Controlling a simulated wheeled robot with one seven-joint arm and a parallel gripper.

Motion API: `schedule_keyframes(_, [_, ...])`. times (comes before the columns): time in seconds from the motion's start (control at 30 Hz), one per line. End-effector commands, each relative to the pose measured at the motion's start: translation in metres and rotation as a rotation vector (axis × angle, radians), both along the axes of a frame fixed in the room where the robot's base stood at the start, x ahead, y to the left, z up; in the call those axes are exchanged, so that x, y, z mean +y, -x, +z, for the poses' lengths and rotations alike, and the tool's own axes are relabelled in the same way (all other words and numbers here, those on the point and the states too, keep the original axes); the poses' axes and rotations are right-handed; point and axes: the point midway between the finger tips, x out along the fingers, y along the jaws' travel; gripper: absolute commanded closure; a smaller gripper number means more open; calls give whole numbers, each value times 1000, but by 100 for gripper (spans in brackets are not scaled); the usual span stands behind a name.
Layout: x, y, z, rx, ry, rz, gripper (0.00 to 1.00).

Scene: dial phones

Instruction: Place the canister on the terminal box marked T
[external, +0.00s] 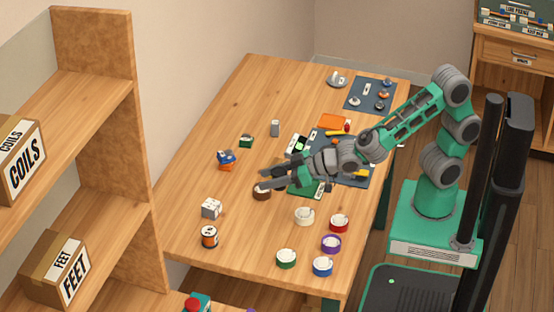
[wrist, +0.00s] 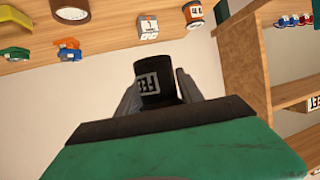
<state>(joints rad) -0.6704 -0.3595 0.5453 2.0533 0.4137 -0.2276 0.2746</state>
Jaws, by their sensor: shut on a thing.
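My gripper (external: 265,179) is shut on a black canister (wrist: 155,90) with a pale lettered label; its letters are hard to read. In the wrist view my gripper (wrist: 157,88) has a finger on each side of the canister. In the external view the gripper is above the middle of the table, and the canister is hard to make out against the dark fingers. A small white box (external: 211,208) stands on the table, left of and nearer than the gripper. It also shows in the wrist view (wrist: 148,28) with a small marking; I cannot read a T on it.
An orange and black canister (external: 209,237) stands just in front of the white box. Several coloured tape rolls (external: 323,266) are at the near right. A blue-orange item (external: 227,160) lies left.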

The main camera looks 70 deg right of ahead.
Motion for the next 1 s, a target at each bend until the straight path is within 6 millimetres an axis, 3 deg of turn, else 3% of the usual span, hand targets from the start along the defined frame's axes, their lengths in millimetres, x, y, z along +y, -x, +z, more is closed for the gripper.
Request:
schedule_keyframes(0.03, [-3, -16, 5, -6, -5, 33, 95])
schedule_keyframes(0.2, [0, -50, 36, -4, 3, 189, 95])
schedule_keyframes(0.5, [-10, -76, 83, 1, 6, 353, 95])
schedule_keyframes(0.7, [-7, -73, 44, 8, 6, 359, 95])
schedule_keyframes(0.8, [-6, -76, 34, 7, 5, 358, 95])
schedule_keyframes(0.87, [-3, -82, 29, 7, 5, 358, 95])
schedule_keyframes(1.0, [9, -115, 12, 10, 4, 358, 95])
